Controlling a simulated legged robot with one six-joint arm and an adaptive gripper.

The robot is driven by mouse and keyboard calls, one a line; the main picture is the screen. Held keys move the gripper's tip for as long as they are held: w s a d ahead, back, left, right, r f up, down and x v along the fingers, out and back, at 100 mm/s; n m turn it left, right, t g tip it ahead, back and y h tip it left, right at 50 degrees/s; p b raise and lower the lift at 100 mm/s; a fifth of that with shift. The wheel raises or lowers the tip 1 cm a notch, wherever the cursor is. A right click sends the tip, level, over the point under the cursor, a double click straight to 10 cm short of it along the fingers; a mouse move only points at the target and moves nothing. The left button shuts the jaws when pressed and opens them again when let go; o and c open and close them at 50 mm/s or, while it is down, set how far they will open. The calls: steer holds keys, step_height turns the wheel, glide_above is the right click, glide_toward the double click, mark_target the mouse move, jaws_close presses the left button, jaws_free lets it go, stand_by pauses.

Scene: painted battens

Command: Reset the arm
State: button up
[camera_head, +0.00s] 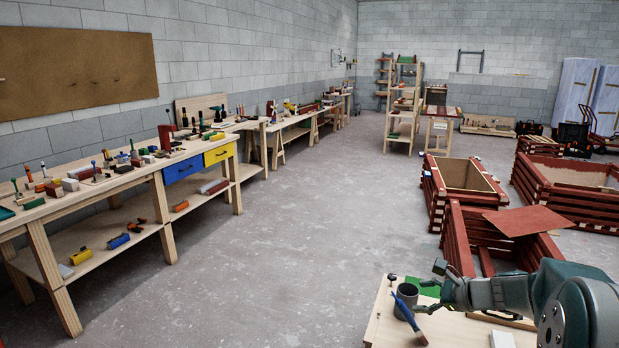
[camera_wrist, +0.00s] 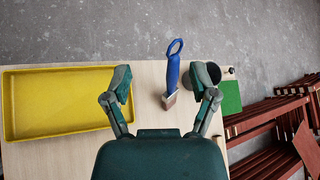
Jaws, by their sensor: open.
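My gripper (camera_head: 432,288) is at the lower right of the head view, above a light wooden table (camera_head: 385,325). In the wrist view my gripper (camera_wrist: 161,85) has its two fingers spread wide, with nothing held between them. A brush with a blue handle (camera_wrist: 173,72) shows between the fingers, below them on or over the table. The brush (camera_head: 405,308) also shows in the head view, in front of a dark grey cup (camera_head: 409,291). Whether brush and cup touch is unclear. The right finger partly hides the cup in the wrist view.
A yellow tray (camera_wrist: 58,128) lies left on the table, a green sheet (camera_wrist: 230,97) right. Red slatted crates (camera_head: 462,215) stand beyond the table. A long workbench (camera_head: 150,172) with tools and drawers runs along the left wall. The grey floor (camera_head: 290,230) between is clear.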

steer(key=s+a+r+n+g+h, duration=0.2)
steer(key=s+a+r+n, duration=0.1)
steer(key=s+a+n, duration=0.4)
steer(key=s+a+r+n+g+h, duration=0.1)
steer(key=s+a+r+n+g, duration=0.2)
steer(key=s, duration=0.6)
steer(key=s+n+t+h, duration=0.2)
steer(key=s+n+h, duration=0.3)
steer(key=s+n, duration=0.6)
steer(key=s, duration=0.3)
steer(key=shift+s+t, duration=0.3)
steer(key=shift+s, duration=0.05)
